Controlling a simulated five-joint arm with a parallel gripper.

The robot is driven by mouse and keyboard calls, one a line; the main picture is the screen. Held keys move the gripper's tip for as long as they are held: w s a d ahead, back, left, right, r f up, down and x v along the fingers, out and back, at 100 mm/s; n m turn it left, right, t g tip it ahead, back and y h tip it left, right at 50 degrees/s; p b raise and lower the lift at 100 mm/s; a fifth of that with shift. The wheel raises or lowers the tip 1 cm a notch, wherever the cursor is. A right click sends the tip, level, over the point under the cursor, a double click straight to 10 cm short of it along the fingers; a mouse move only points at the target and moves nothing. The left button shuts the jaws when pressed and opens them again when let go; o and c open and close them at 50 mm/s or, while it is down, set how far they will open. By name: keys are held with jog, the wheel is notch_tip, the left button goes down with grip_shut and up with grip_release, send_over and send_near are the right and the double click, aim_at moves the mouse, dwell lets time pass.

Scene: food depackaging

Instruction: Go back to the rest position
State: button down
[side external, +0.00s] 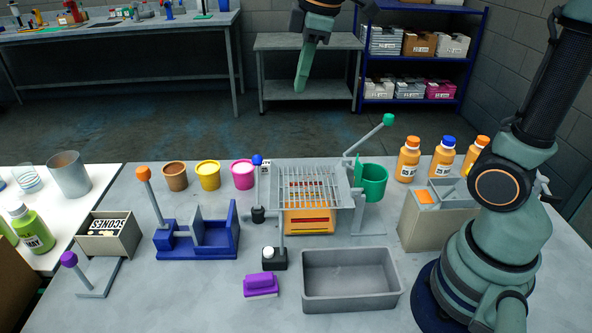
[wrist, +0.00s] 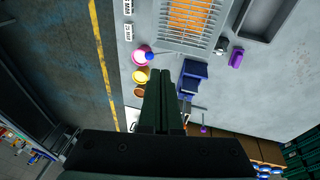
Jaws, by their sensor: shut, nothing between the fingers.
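My gripper (side external: 301,82) hangs high above and behind the bench in the side external view, at the top middle, with its fingers pointing down. The two fingers (wrist: 167,80) lie side by side in the wrist view, shut and empty. The gripper touches nothing on the bench. The rest of my arm rises at the right and partly leaves the picture at the top.
Below stand a wire-grid device (side external: 312,190), a blue fixture (side external: 215,235), a grey tray (side external: 350,285), a purple-topped block (side external: 261,284), coloured cups (side external: 208,174) and orange bottles (side external: 409,160). A green-knobbed lever (side external: 365,140) sticks up. The air around the gripper is clear.

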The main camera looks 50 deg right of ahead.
jog(key=s+f+m+t, duration=0.2)
jog(key=s+f+m, duration=0.3)
jog(key=s+m, duration=0.4)
jog(key=shift+s+d+f+m, duration=0.3)
jog(key=shift+s+d+f, duration=0.05)
jog(key=shift+d+f, duration=0.05)
